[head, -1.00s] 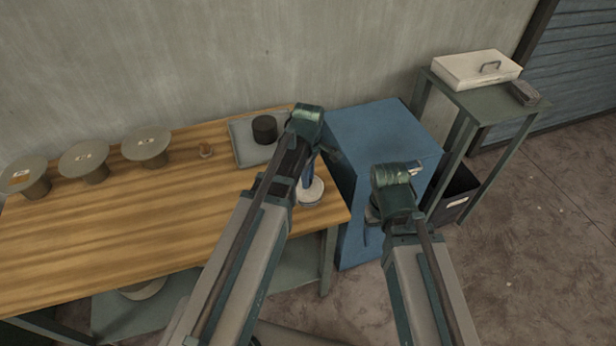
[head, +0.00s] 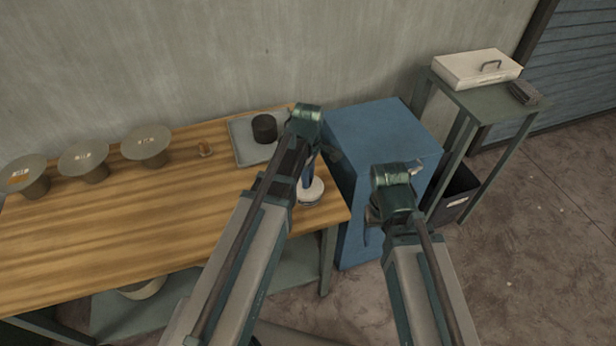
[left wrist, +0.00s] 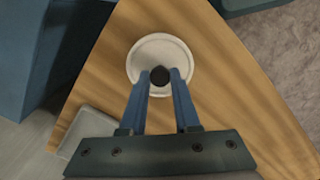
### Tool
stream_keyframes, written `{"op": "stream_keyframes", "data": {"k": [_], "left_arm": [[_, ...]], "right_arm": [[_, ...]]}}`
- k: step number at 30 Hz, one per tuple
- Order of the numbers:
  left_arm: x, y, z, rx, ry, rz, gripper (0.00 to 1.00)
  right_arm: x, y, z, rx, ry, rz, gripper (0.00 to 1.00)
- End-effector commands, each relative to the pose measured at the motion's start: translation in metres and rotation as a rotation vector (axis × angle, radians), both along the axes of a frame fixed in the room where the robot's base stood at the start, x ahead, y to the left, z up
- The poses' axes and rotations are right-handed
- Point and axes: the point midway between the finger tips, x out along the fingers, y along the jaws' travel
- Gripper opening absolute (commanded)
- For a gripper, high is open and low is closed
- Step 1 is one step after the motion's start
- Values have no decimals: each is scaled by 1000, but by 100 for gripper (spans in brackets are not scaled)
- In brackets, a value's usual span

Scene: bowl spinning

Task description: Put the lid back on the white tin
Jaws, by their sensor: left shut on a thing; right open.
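A white round lid with a dark knob (left wrist: 160,75) is in the left wrist view, above the wooden table near its corner. In the head view the white round piece (head: 313,193) shows partly behind my left forearm, near the table's right end. My left gripper (left wrist: 160,82) has its blue fingers on both sides of the knob and is shut on it; it also shows in the head view (head: 308,182). Whether the tin is under the lid, and whether they touch, I cannot tell. My right gripper (head: 371,222) is open and empty beside the blue cabinet, its fingers mostly hidden.
A grey tray (head: 242,148) with a black cylinder (head: 264,128) stands at the table's back right. Several grey spools (head: 147,146) and a small brown object (head: 205,150) line the back. A blue cabinet (head: 380,135) adjoins the table. The table's middle is clear.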

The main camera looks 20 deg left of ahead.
Motion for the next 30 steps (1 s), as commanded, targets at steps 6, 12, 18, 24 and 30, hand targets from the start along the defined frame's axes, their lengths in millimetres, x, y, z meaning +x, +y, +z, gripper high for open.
{"op": "stream_keyframes", "data": {"k": [6,12,18,24,30], "left_arm": [[0,0,0,0,0,0,34],[0,0,0,0,0,0,65],[0,0,0,0,0,0,67],[0,0,0,0,0,0,95],[0,0,0,0,0,0,95]], "right_arm": [[0,0,0,0,0,0,68],[0,0,0,0,0,0,68],[0,0,0,0,0,0,68],[0,0,0,0,0,0,68],[0,0,0,0,0,0,68]]}}
